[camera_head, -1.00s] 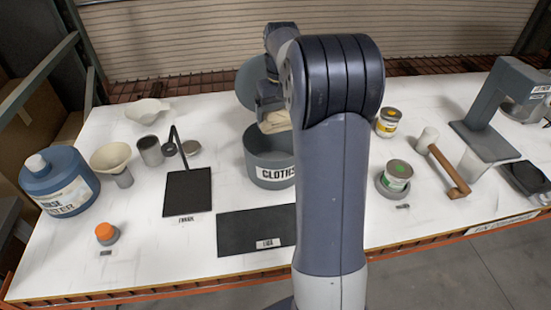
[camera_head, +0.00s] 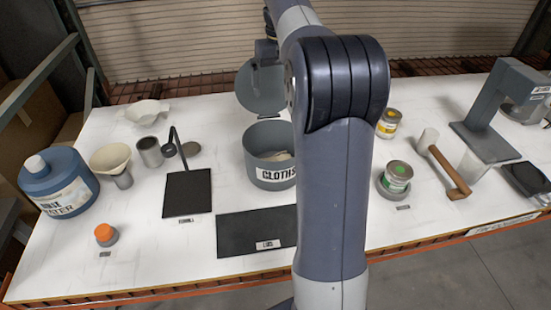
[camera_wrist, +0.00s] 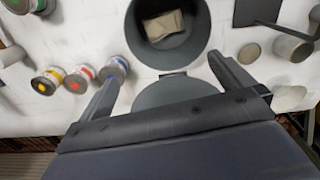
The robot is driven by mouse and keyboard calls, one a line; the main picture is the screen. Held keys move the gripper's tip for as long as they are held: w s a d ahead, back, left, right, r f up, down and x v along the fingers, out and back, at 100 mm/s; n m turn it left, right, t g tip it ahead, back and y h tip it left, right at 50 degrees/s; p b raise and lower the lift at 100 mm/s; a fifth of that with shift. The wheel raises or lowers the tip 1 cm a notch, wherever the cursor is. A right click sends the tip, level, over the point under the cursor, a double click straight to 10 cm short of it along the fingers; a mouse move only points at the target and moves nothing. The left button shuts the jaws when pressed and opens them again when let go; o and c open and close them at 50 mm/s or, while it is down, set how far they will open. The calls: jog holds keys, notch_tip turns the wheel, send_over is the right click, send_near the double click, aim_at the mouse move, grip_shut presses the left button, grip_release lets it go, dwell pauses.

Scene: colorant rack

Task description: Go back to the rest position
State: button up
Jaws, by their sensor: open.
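My gripper (camera_wrist: 170,92) is open and empty in the wrist view, its two fingers apart above the table. The grey cloths bin (camera_head: 268,168) stands open on the white table, with a beige cloth (camera_wrist: 164,25) lying inside it. The cloth also shows at the bin's bottom in the head view (camera_head: 279,157). The bin's round grey lid (camera_head: 262,92) is tilted up behind the bin. In the head view my gripper is small and partly hidden behind my arm, above the lid at the table's back.
A blue rinse water jug (camera_head: 58,184), a funnel (camera_head: 110,160) and a black mat (camera_head: 250,231) are on the left and front. Paint cans (camera_head: 388,124), a mallet (camera_head: 443,164) and a grey press stand (camera_head: 490,120) are on the right. Several cans (camera_wrist: 80,76) show in the wrist view.

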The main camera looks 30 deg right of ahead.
jog(key=shift+r, duration=0.35)
jog(key=shift+f, duration=0.1)
notch_tip(320, 180, down, 10)
notch_tip(320, 180, up, 5)
jog(key=p, duration=0.5)
jog(key=shift+f, duration=0.15)
dwell(0.4)
